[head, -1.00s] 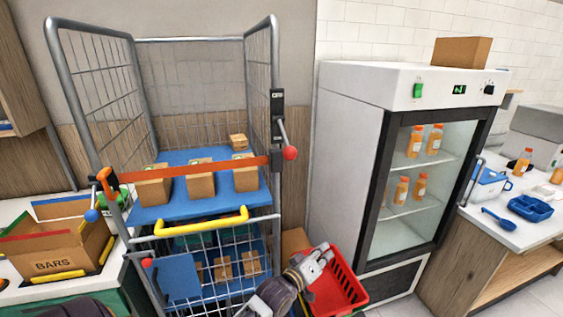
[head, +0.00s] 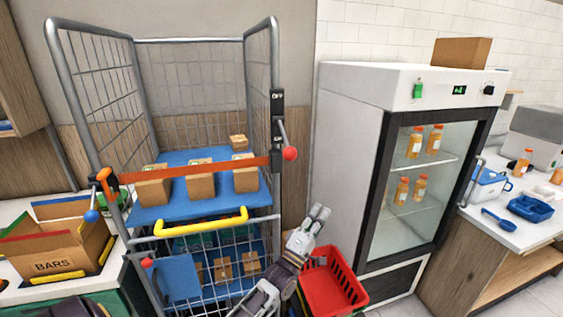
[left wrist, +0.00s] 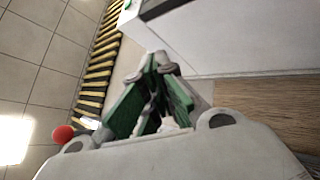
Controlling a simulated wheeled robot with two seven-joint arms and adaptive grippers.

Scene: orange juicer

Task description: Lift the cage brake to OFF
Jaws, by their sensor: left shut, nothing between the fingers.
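The roll cage (head: 277,60) stands at left centre in the head view. Its brake is a grey lever with a red ball knob (head: 289,153), hanging down from a dark plate (head: 277,104) on the right post. The plate's small lettering is hard to read. My left gripper (head: 321,212) is below and right of the knob, apart from it, pointing up. Its fingers are shut and empty. The green finger pads (left wrist: 150,100) show in the left wrist view. A red ball (left wrist: 63,133) shows at that view's left; I cannot tell which knob it is. My right gripper is not in view.
An orange strap (head: 225,167) crosses the cage front above a yellow handle (head: 205,222). A red crate (head: 330,285) sits beside my left gripper. The white fridge (head: 345,150) stands right of the cage, with a narrow gap between.

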